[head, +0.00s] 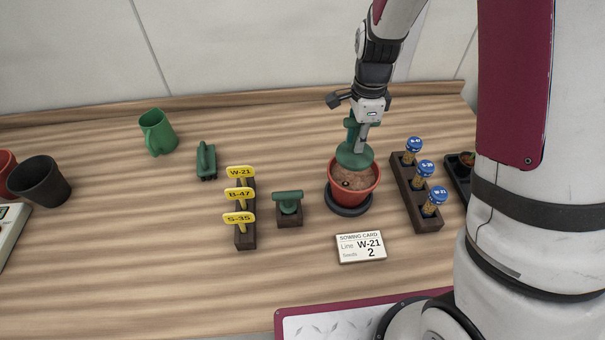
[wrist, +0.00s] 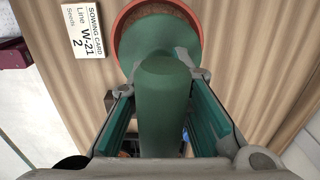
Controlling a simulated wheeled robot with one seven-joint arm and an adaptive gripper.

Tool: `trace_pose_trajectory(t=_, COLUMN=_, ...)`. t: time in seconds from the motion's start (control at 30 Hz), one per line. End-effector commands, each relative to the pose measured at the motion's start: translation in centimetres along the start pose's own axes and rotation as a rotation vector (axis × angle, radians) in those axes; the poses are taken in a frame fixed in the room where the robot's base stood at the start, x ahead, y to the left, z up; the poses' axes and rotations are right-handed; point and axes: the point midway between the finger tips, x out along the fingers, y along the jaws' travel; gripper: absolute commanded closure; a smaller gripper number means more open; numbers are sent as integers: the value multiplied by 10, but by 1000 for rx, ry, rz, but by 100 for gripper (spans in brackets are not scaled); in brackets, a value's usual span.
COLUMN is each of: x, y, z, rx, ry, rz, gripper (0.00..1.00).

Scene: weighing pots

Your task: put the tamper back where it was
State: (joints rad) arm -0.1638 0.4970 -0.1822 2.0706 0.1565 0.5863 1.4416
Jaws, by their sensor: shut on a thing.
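The green tamper (head: 353,157), with a round flat disc, is upright over the back part of the terracotta pot (head: 368,203). My gripper (head: 362,124) is shut on its handle. In the wrist view the tamper's handle (wrist: 163,105) is between the fingers of my gripper (wrist: 162,90), and its disc covers much of the pot (wrist: 127,18). I cannot tell whether the disc touches the soil. The pot holds brown soil (head: 353,181) with a small dark spot and stands on a black saucer (head: 348,210).
A green T-handled tool (head: 288,200) sits in a dark block. Capped tubes (head: 424,170) stand right of the pot; a sowing card (head: 361,247) lies in front.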

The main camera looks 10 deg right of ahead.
Motion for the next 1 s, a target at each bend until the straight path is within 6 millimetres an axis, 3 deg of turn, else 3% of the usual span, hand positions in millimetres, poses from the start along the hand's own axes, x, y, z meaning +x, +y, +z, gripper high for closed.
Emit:
trace_pose_trajectory(t=0.3, x=33, y=-49, z=65, rx=-27, ry=0, rz=0, gripper=100)
trace_pose_trajectory(t=0.5, x=51, y=-70, z=111, rx=-30, ry=1, rz=-1, gripper=100)
trace_pose_trajectory(t=0.8, x=71, y=-84, z=168, rx=-26, ry=0, rz=0, gripper=100)
trace_pose_trajectory(t=1.0, x=78, y=-86, z=183, rx=-23, ry=0, rz=0, gripper=100)
